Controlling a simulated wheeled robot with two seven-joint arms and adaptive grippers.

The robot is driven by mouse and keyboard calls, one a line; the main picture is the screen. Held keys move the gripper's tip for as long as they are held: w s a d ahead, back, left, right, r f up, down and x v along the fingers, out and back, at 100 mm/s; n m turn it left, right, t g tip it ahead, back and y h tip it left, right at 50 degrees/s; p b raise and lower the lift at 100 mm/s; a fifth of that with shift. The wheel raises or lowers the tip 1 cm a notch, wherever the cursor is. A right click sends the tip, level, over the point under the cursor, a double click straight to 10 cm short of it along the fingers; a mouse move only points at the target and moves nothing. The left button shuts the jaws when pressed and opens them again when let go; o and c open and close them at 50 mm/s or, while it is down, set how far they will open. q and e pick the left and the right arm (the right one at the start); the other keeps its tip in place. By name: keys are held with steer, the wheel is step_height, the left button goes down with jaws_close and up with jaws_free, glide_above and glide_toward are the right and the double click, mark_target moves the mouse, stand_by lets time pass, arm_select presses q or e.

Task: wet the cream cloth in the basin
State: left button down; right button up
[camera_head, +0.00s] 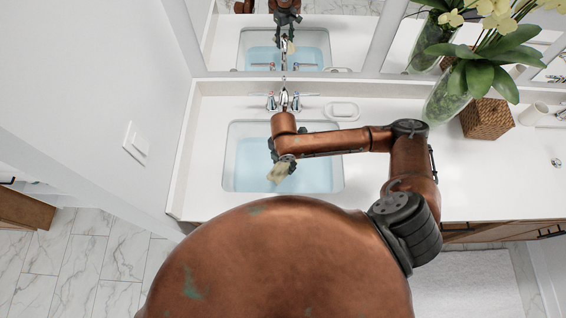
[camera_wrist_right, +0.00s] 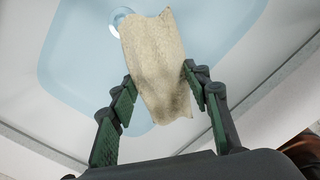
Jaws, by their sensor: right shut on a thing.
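The cream cloth (camera_head: 279,171) hangs from my right gripper (camera_head: 284,159) over the basin (camera_head: 235,180). In the right wrist view the cloth (camera_wrist_right: 157,65) spreads out beyond the fingers of the gripper (camera_wrist_right: 158,85), which are shut on its near part. The basin (camera_wrist_right: 75,60) lies beyond it, pale blue, with a round drain. The basin appears to hold pale blue water; I cannot tell whether the cloth touches it. My left gripper is not in view.
The faucet (camera_head: 284,100) stands behind the basin, with a soap dish (camera_head: 342,110) to its right. A glass vase (camera_head: 444,102) with flowers and a woven box (camera_head: 487,118) stand farther right. The white counter (camera_head: 470,180) is clear at right front. A mirror (camera_head: 340,25) rises behind.

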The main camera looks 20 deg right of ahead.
steer(key=shift+f+b, duration=2)
steer(key=shift+f, duration=4.05)
steer(key=shift+s+d+p, duration=0.25)
steer(key=shift+d+p, duration=0.3)
steer(key=shift+p, duration=0.05)
steer(key=shift+a, duration=0.1)
steer(key=shift+w+a+p, duration=0.25)
steer(key=shift+a+p, duration=0.05)
steer(key=shift+a, duration=0.15)
steer(key=shift+r, duration=0.1)
